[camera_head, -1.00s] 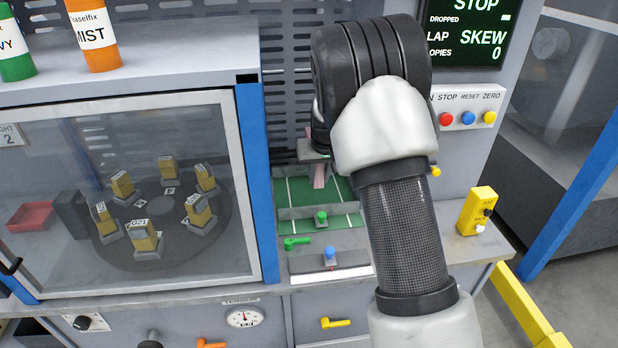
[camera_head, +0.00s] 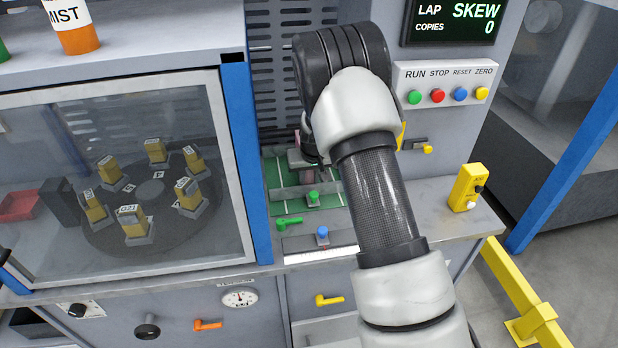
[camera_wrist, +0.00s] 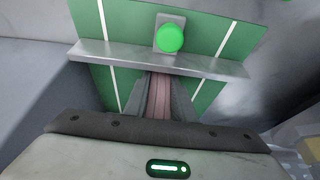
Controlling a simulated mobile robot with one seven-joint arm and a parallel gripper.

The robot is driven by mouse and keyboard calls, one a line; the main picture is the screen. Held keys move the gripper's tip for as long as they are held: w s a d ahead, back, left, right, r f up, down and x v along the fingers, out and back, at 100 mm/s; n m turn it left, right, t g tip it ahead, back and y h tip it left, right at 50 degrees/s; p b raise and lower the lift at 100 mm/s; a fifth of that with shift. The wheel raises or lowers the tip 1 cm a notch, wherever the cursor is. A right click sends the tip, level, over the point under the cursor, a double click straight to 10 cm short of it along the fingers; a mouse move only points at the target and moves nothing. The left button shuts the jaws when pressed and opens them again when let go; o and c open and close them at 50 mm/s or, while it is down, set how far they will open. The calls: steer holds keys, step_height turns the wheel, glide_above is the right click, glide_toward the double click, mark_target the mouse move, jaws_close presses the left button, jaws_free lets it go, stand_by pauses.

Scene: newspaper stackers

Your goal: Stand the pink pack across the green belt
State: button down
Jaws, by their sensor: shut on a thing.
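The pink pack (camera_wrist: 160,98) shows as a narrow pink strip between the two dark fingers of my gripper (camera_wrist: 159,90) in the wrist view. My gripper is shut on it, over the green belt (camera_wrist: 207,95). The belt, with white lines, also shows in the head view (camera_head: 272,172), partly hidden by my arm. A grey metal bar (camera_wrist: 115,53) with a green knob (camera_wrist: 170,38) crosses the belt close to the fingertips. I cannot tell whether the pack touches the belt or the bar. Most of the pack is hidden by the fingers.
A blue knob (camera_head: 322,233) and a green lever (camera_head: 289,222) sit in front of the belt. A blue post (camera_head: 246,150) and a windowed cabinet (camera_head: 120,180) stand to the left. A button panel (camera_head: 447,90) and a yellow switch box (camera_head: 466,187) are on the right.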

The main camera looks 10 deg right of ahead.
steer(key=shift+r, duration=0.1)
steer(key=c, duration=1.9)
jaws_free()
steer(key=shift+f, duration=0.2)
steer(key=o, duration=0.4)
steer(key=shift+r, duration=0.1)
steer(key=s+f+v, duration=0.1)
steer(key=s+v, duration=0.1)
steer(key=v, duration=1.1)
steer(key=s+v, duration=0.2)
steer(key=v, duration=1)
steer(key=shift+t, duration=0.6)
steer(key=s+r, duration=0.2)
steer(key=s, duration=0.6)
steer(key=s+r, duration=0.2)
steer(key=s, duration=0.7)
steer(key=s+r, duration=0.3)
steer(key=s, duration=0.5)
steer(key=shift+s, duration=0.35)
